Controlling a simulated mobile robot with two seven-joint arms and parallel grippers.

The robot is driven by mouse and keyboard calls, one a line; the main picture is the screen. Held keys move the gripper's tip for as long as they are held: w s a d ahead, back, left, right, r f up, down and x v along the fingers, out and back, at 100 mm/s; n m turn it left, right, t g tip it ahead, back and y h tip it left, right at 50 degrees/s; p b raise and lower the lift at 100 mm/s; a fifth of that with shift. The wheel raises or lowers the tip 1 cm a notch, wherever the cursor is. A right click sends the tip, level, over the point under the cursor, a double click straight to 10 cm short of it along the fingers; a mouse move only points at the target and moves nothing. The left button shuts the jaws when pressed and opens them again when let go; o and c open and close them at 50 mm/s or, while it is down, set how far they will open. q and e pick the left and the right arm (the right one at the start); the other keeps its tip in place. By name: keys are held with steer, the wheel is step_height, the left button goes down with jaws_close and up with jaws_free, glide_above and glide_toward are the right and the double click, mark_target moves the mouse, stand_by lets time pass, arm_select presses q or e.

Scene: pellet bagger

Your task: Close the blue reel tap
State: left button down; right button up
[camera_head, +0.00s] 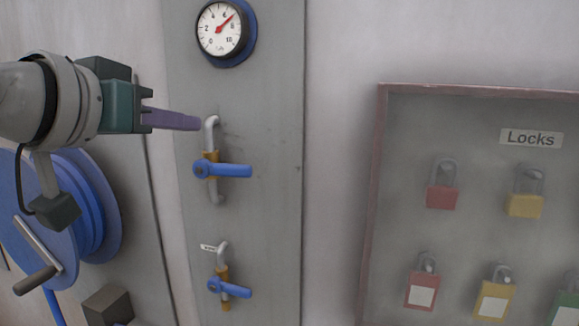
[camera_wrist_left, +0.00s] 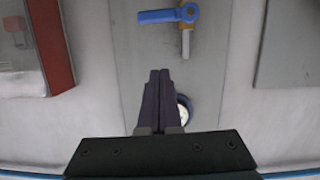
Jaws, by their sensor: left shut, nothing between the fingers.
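Two taps with blue lever handles sit on a grey wall panel in the head view. The upper blue handle (camera_head: 228,171) lies level across its pipe, pointing right from a brass body. The lower blue handle (camera_head: 232,289) points right and slightly down; a small tag by it is too small to read. I cannot tell by label which one is the reel tap. My left gripper (camera_head: 196,123) is shut and empty, left of the top of the upper pipe and above its handle. The left wrist view shows the closed fingers (camera_wrist_left: 158,76) apart from a blue handle (camera_wrist_left: 165,16).
A dial gauge (camera_head: 222,29) is above the taps. A blue hose reel (camera_head: 97,210) with a crank (camera_head: 37,279) stands at left, behind my left arm. A framed locks board (camera_head: 400,150) with several padlocks is at right. Bare wall separates panel and board.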

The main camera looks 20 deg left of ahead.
arm_select(q)
steer(key=p, duration=0.3)
glide_above(225, 164)
steer(key=s, duration=0.3)
steer(key=f, duration=0.4)
steer(key=w+d+f+p, duration=0.1)
steer(key=f, duration=0.1)
steer(key=shift+f+b, duration=0.4)
steer(key=shift+f, duration=0.35)
